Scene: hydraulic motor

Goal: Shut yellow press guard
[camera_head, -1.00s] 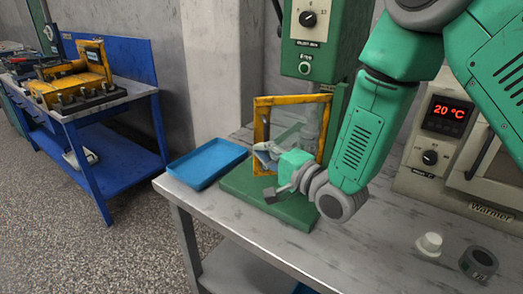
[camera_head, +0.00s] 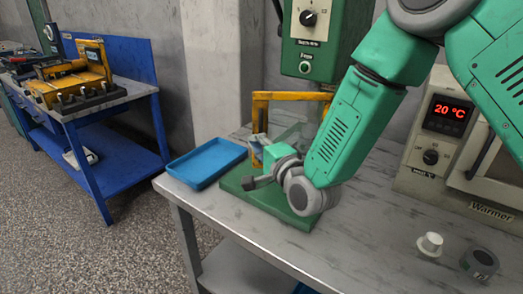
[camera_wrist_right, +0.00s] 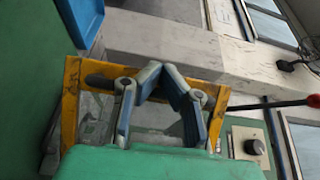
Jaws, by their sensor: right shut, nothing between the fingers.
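The yellow press guard (camera_head: 290,96) is a rectangular frame with a clear pane, standing upright at the front of the green press (camera_head: 325,40) over its green base (camera_head: 240,187). My right arm hides its lower right part. My right gripper (camera_head: 258,142) is shut and empty at the guard's left bar; I cannot tell whether it touches. In the right wrist view, my shut fingers (camera_wrist_right: 157,75) lie across the guard's frame, between its left bar (camera_wrist_right: 70,105) and right bar (camera_wrist_right: 218,118). My left gripper is not in view.
A blue tray (camera_head: 205,164) lies left of the press on the grey table (camera_head: 370,225). An oven (camera_head: 445,145) reading 20 °C stands at the right. A white knob-like part (camera_head: 430,243) and a dark ring (camera_head: 480,263) lie near the front. A blue workbench (camera_head: 150,120) stands at left.

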